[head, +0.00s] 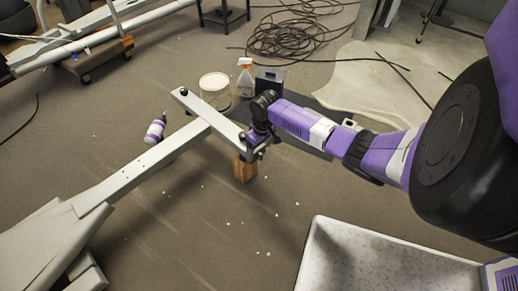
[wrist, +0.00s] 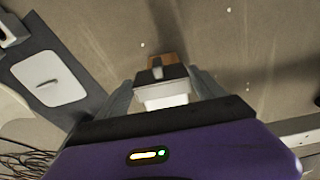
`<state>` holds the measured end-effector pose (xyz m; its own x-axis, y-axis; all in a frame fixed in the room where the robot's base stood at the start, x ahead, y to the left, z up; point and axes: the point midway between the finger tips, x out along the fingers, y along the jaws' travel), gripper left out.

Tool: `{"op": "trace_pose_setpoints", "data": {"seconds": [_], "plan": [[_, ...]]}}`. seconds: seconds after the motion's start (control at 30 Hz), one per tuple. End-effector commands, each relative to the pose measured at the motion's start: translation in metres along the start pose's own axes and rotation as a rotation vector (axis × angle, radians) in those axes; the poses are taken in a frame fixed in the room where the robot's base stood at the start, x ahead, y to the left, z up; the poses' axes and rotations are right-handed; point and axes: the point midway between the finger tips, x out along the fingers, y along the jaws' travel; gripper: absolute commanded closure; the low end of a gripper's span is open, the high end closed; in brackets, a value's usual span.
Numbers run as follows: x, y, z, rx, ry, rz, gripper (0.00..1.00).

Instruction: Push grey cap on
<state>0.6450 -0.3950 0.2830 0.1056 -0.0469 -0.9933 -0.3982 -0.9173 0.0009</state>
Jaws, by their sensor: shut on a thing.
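The light grey frame (head: 148,168) of the machine stands on the floor, with a crossbar (head: 214,119) at its end. My gripper (head: 260,139) is at the near right end of this crossbar. In the wrist view my gripper (wrist: 163,84) has one finger on each side of a small block-like piece, which I take for the grey cap (wrist: 166,100). Its side nearer me is bright white and its far part is dark grey. The fingers are closed on it. Whether the cap is seated on the bar end cannot be told. In the head view my gripper hides it.
A wooden block (head: 244,169) stands under the crossbar end. A white bucket (head: 215,88), a spray bottle (head: 245,78) and a dark box (head: 270,80) stand behind. A purple-and-white bottle (head: 154,132) lies left of the frame. A whitish tray (head: 385,262) is at lower right.

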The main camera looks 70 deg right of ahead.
Motion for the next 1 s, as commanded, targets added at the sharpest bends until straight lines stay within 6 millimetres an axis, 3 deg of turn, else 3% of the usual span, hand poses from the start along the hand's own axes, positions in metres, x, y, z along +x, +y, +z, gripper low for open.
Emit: {"op": "trace_pose_setpoints", "data": {"seconds": [0.03, 0.13, 0.47, 0.8, 1.0], "plan": [[-0.001, 0.000, -0.002, -0.001, 0.007, 0.000, 0.20], [-0.001, 0.000, -0.002, -0.001, 0.008, 0.000, 0.00], [-0.007, 0.000, -0.002, 0.000, 0.006, 0.000, 0.00], [-0.060, -0.001, -0.002, 0.000, 0.009, -0.001, 0.00], [-0.077, 0.000, -0.002, 0.000, 0.007, 0.000, 0.00]]}}
